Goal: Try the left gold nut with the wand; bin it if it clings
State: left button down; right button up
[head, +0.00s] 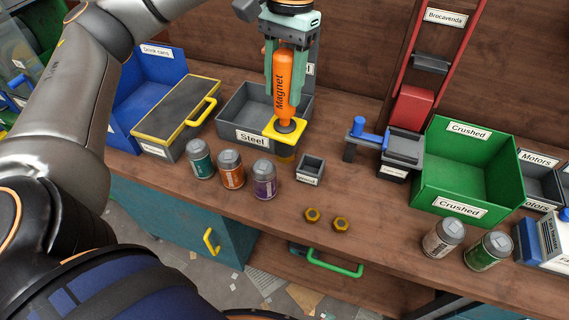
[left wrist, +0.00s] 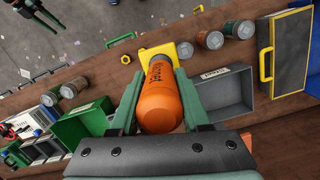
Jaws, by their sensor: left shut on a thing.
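My left gripper (head: 287,100) is shut on the orange magnet wand (head: 283,72), which is upright with its dark tip at the yellow stand (head: 283,150) in front of the Steel bin. I cannot tell whether the tip rests in the stand. The wand (left wrist: 160,105) and the yellow stand (left wrist: 160,50) also show in the left wrist view. The left gold nut (head: 312,215) and the right gold nut (head: 341,224) lie apart on the bench's front. The grey Steel bin (head: 222,122) stands behind the stand. A dark pronged shape at the left wrist view's top left may be my right gripper (left wrist: 33,10).
Several cans stand along the front, among them a purple can (head: 264,180). A small grey box (head: 310,170) sits behind the nuts. A green Crushed bin (head: 500,170) is at right. A yellow-rimmed lidded box (head: 176,110) is at left. The bench around the nuts is clear.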

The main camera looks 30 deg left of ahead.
aim_at(284, 53)
pick_arm(q)
jog(key=shift+r, duration=2.85)
